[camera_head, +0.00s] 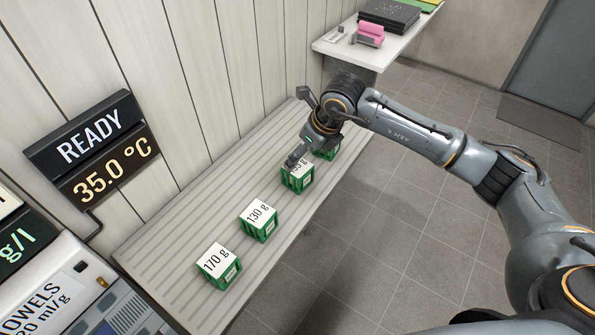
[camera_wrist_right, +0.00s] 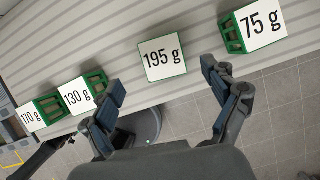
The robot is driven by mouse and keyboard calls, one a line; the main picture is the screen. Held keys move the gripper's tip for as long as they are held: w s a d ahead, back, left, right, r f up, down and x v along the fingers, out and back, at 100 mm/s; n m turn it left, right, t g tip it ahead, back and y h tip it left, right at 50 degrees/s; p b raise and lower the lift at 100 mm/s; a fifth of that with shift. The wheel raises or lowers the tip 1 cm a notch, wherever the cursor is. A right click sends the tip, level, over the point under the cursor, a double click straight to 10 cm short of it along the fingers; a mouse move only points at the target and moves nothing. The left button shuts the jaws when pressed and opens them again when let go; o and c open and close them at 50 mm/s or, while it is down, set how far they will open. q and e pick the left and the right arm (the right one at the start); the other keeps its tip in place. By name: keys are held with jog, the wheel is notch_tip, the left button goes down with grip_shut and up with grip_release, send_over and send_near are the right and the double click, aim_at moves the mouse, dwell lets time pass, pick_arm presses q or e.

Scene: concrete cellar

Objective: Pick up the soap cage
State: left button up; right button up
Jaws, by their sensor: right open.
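Several green cages with white weight labels stand in a row on the ribbed bench (camera_head: 165,235). The 170 g cage (camera_head: 219,266) is nearest, then the 130 g cage (camera_head: 259,222), then the 195 g cage (camera_head: 297,178), its label partly covered by my right gripper (camera_head: 302,152). Another cage (camera_head: 327,152) behind it is mostly hidden. In the right wrist view the 195 g cage (camera_wrist_right: 162,58) lies ahead of my open, empty right gripper (camera_wrist_right: 165,88), between the line of its fingers. The 75 g cage (camera_wrist_right: 253,27) is to the right there.
A panelled wall runs along the bench's left side. Display signs (camera_head: 92,150) reading READY and 35.0 °C and a device (camera_head: 75,290) stand at the left. A white table (camera_head: 350,50) at the back holds a pink object (camera_head: 370,33) and a black case (camera_head: 389,16). The tiled floor at right is clear.

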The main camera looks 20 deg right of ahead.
aim_at(297, 166)
jog(key=shift+x, duration=1)
jog(key=shift+w+f+p, duration=0.15)
jog(key=shift+f+p, duration=0.4)
jog(key=p+x, duration=0.1)
jog(key=x, duration=0.2)
jog(key=shift+f, duration=0.35)
jog(key=shift+w+f+p, duration=0.15)
jog(key=shift+f+p, duration=0.15)
jog(key=shift+f, duration=0.1)
jog(key=shift+r, duration=0.1)
jog(key=c, duration=1.5)
jog(key=shift+o, duration=0.2)
